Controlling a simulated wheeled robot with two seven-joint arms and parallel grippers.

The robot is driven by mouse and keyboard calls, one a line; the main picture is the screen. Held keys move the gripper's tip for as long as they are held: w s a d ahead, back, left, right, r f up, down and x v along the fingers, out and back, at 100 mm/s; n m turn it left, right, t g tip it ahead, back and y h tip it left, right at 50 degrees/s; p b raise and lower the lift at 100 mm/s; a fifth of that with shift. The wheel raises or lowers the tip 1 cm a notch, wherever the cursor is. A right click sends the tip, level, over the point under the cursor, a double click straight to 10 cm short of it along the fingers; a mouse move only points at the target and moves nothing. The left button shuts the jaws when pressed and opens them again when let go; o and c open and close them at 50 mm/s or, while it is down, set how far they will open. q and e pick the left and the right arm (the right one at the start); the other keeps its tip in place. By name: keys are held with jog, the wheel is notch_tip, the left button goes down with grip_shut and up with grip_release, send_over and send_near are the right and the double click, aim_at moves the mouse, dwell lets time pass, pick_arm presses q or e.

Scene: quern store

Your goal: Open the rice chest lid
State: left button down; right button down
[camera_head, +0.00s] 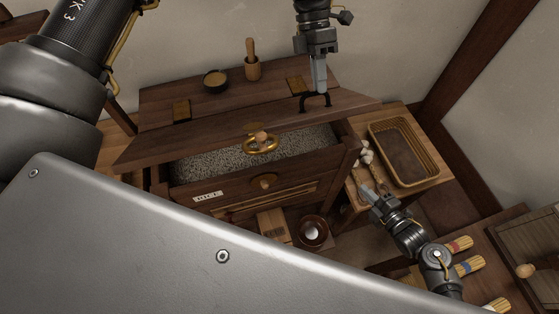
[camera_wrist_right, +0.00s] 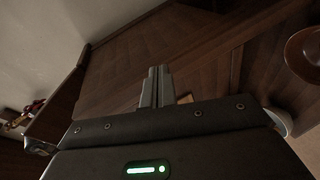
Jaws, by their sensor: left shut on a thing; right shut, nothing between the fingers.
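The rice chest is a dark wooden box with a labelled front (camera_head: 235,192). Its lid (camera_head: 225,128) is tilted up, with a gap at the front where pale grain (camera_head: 225,162) shows inside. A brass ring with a wooden knob (camera_head: 261,143) shows at the gap, in front of the grain. My left gripper (camera_head: 316,94) is shut on a dark handle (camera_head: 326,100) near the lid's right end. My right gripper (camera_head: 367,190) is shut and empty, to the right of the chest, low beside the side table. Its shut fingers also show in the right wrist view (camera_wrist_right: 155,87).
A woven tray (camera_head: 433,163) and garlic-like bulbs (camera_head: 366,153) lie on the right side table. A dark bowl (camera_head: 313,233) stands low in front. My grey body covers the lower left.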

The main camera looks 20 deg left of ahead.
pick_arm(q)
jog(key=shift+w+a+f, duration=0.15)
pick_arm(e)
jog(key=a+r+n+y, duration=0.1)
jog(key=r, duration=0.2)
jog(key=a+r+n+y, duration=0.1)
jog(key=r+n, duration=0.1)
jog(key=a+r+n+g+y, duration=0.1)
jog(key=r+n, duration=0.1)
jog(key=r, duration=0.1)
jog(key=shift+a+r, duration=0.35)
jog(key=s+a+r+n+g+y, duration=0.3)
jog(key=s+a+r+n+g, duration=0.2)
jog(key=s+r+n+g, duration=0.4)
jog(key=s+a+r+n+g+y, duration=0.3)
jog(key=s+a+r+n+g, duration=0.2)
jog(key=s+r+n+g, duration=0.5)
jog(key=w+a+r+t, duration=0.1)
jog(key=a+r+t, duration=0.1)
jog(key=a+r, duration=0.5)
jog(key=shift+w+a+m+t, duration=0.3)
jog(key=shift+a+t, duration=0.1)
jog(key=shift+a, duration=1.05)
